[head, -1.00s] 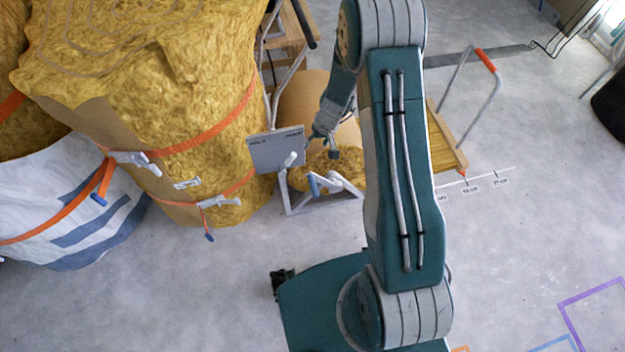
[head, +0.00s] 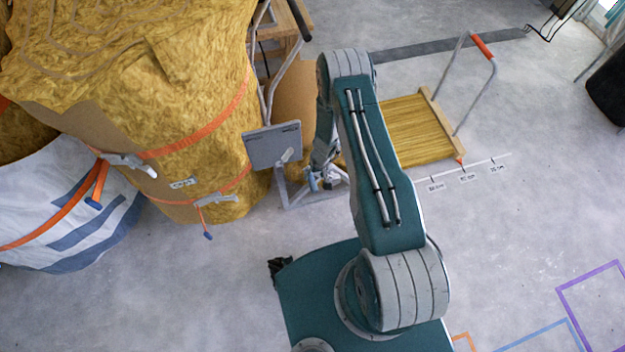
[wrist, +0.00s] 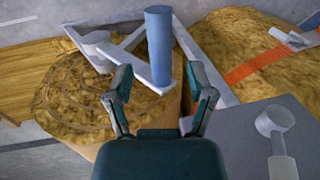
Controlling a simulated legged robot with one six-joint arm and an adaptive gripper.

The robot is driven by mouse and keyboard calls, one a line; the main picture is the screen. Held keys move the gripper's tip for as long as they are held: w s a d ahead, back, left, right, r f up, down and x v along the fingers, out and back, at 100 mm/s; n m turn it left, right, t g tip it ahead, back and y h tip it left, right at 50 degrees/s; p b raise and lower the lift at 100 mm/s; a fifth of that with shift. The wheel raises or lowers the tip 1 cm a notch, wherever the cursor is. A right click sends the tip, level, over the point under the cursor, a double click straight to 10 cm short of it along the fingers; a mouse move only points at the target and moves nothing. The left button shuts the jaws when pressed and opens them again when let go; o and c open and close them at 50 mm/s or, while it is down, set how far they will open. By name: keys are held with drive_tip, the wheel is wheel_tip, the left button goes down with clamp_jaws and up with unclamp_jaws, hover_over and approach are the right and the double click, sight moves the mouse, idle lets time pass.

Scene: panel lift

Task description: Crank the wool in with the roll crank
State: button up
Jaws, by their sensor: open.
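The roll crank shows in the wrist view as a white arm (wrist: 128,62) with an upright blue handle (wrist: 159,45). My gripper (wrist: 165,82) is open, its two fingers apart, with the handle in line with the gap between them. I cannot tell whether the handle is inside the gap or beyond it. The wool roll (wrist: 75,100) lies behind the crank at the left of the wrist view. In the head view my arm hides most of the crank, and flat yellow wool (head: 415,130) stretches out to the right of it.
A grey plate (head: 272,147) with a small lever stands just left of the crank. Large strapped wool rolls (head: 200,110) fill the left. A frame with an orange-gripped handle (head: 482,46) stands at the wool's far end. A floor scale (head: 465,172) lies nearby.

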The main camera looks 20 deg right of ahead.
sight(313, 180)
drive_tip(key=shift+a+f, duration=0.25)
drive_tip(key=shift+f, duration=0.75)
drive_tip(key=shift+a+f, duration=0.2)
drive_tip(key=shift+f, duration=0.8)
clamp_jaws()
